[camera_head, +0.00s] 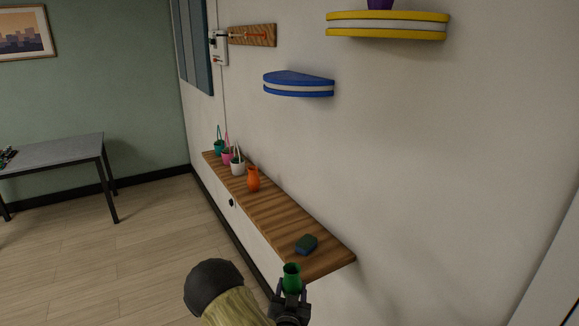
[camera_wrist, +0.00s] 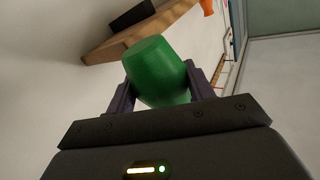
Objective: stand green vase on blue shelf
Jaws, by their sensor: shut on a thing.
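The green vase (camera_head: 291,277) is held between the fingers of my gripper (camera_head: 291,290), low in the head view near the front end of the wooden wall ledge. In the wrist view the green vase (camera_wrist: 157,68) fills the space between the two fingers of my gripper (camera_wrist: 160,85), which is shut on it. The blue shelf (camera_head: 299,84) is a rounded wall shelf with a pale middle band, higher on the wall above the ledge. Its visible top is empty. The vase is well below the shelf and apart from it.
The wooden ledge (camera_head: 275,217) holds a dark sponge-like block (camera_head: 306,244), an orange vase (camera_head: 253,179) and several small pots with handles. A yellow shelf (camera_head: 388,27) with a purple object (camera_head: 380,4) is at upper right. A grey table (camera_head: 60,152) stands at left.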

